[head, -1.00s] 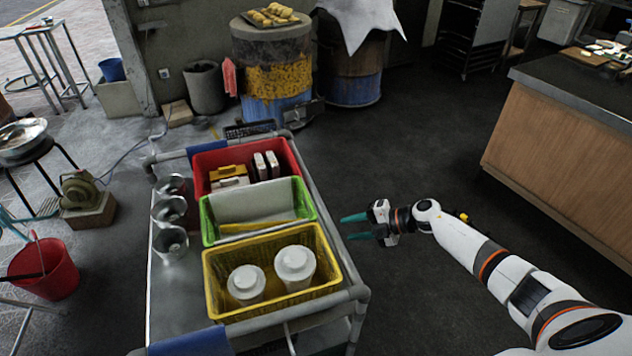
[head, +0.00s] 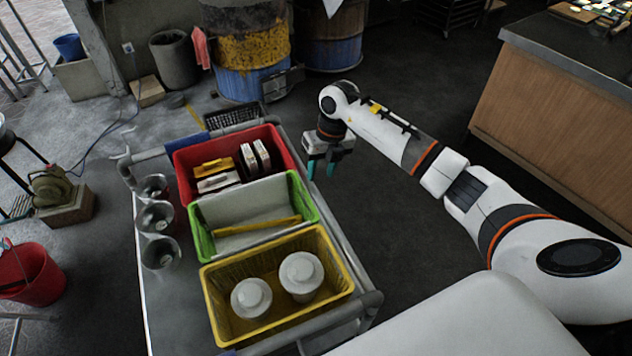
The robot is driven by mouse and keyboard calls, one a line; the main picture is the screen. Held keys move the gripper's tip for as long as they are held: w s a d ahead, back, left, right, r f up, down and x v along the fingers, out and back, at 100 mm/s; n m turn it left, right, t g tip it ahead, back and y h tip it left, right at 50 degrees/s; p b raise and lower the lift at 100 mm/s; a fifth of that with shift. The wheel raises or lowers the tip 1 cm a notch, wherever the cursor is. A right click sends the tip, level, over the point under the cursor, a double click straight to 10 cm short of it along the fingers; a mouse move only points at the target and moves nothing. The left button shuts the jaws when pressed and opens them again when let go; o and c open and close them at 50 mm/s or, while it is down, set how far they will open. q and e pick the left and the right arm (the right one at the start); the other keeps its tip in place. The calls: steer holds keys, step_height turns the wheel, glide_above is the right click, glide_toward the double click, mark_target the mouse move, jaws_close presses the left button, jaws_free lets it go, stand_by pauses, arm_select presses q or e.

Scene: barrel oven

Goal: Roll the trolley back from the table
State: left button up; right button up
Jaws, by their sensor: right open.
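The trolley (head: 178,308) stands in front of me, a grey cart with a tubular rail. Its top carries a red crate (head: 186,160), a green crate (head: 203,236) and a yellow crate (head: 211,300), with several metal cups along its left side. My right gripper (head: 321,172) is beside the trolley's right rail, near the corner of the red crate. Its teal fingers point down and are open with nothing between them. I cannot tell whether they touch the rail. My left gripper is not in view.
A wood-sided counter (head: 560,120) with a dark top stands at the right; I cannot tell if it is the table. Barrels (head: 240,50) stand at the back. A red bucket (head: 30,275) is at the left. Dark floor between trolley and counter is clear.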

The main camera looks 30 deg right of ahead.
mark_target(315, 189)
steer(key=f, duration=0.3)
steer(key=shift+w+a+f, duration=0.2)
steer(key=shift+a+f, duration=0.1)
steer(key=shift+a, duration=0.1)
steer(key=shift+a+f, duration=0.15)
steer(key=shift+f, duration=1.2)
steer(key=shift+c, duration=0.3)
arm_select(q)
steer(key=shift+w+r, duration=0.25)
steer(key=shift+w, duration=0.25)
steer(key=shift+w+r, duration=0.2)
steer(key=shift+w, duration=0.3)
arm_select(e)
jaws_close()
